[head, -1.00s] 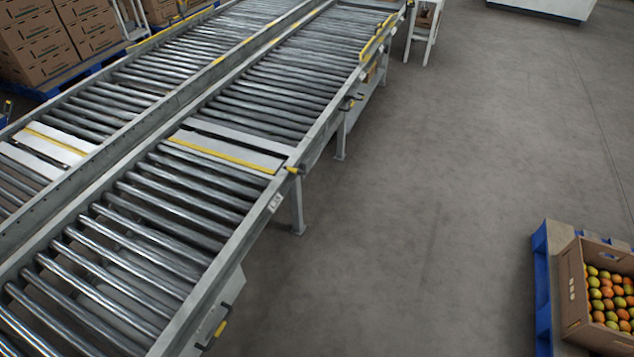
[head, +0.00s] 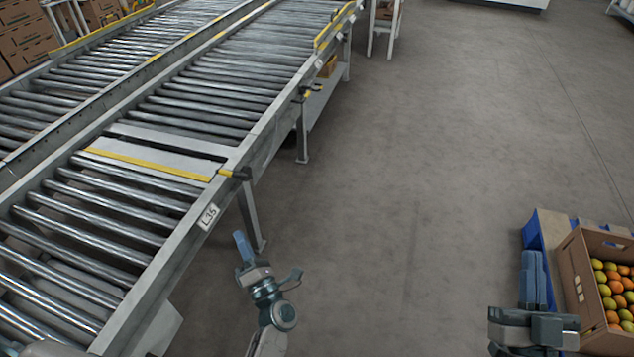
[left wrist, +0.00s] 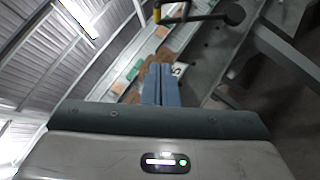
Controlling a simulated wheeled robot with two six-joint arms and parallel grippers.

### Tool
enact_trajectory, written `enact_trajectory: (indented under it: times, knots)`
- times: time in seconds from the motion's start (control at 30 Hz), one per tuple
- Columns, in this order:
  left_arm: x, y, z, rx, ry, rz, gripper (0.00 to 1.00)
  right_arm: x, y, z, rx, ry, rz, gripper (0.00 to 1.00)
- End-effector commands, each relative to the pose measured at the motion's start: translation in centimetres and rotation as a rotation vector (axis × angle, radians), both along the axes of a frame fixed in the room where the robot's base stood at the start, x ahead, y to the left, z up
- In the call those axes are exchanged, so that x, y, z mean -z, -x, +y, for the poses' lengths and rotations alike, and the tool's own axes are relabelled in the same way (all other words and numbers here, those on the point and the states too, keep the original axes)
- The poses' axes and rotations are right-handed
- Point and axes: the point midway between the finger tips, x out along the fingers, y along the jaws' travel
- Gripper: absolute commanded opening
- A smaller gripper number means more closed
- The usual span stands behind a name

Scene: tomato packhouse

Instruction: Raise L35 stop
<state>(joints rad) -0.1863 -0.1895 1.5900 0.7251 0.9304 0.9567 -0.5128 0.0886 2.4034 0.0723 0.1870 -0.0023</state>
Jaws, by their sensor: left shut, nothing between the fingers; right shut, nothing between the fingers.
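The L35 label (head: 208,216) is on the side rail of the near roller conveyor. Just beyond it on the rail is a handle (head: 235,173) with a yellow grip and a dark end. Level with the handle, a pale plate with a yellow stripe (head: 150,155) spans the rollers; I cannot tell its exact height. My left gripper (head: 242,246) is shut and empty, beside the rail and apart from the handle. The left wrist view shows its blue fingers (left wrist: 161,85) together, with the handle (left wrist: 200,17) above them. My right gripper (head: 533,280) is shut and empty, far from the conveyor.
A second handle (head: 307,93) sits further along the same rail. A conveyor leg (head: 250,215) stands below the rail. The floor between is clear.

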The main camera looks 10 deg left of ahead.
Motion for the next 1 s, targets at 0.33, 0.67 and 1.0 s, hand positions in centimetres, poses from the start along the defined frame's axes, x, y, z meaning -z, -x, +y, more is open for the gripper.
enact_trajectory:
  times: [0.33, 0.67, 1.0]
  knots:
    - [-0.4, 0.3, 0.3, -0.019, 0.027, -0.042, 0.00, -1.2, 0.7, 0.1, -0.003, -0.003, -0.038, 0.00]
    - [-1.3, -1.1, 1.7, -0.017, 0.023, -0.043, 0.00, -0.6, 0.5, 0.1, -0.003, -0.005, 0.001, 0.00]
    - [-4.2, -5.7, 6.4, -0.018, 0.021, -0.042, 0.00, 2.1, 0.1, 0.1, -0.006, -0.016, 0.156, 0.00]
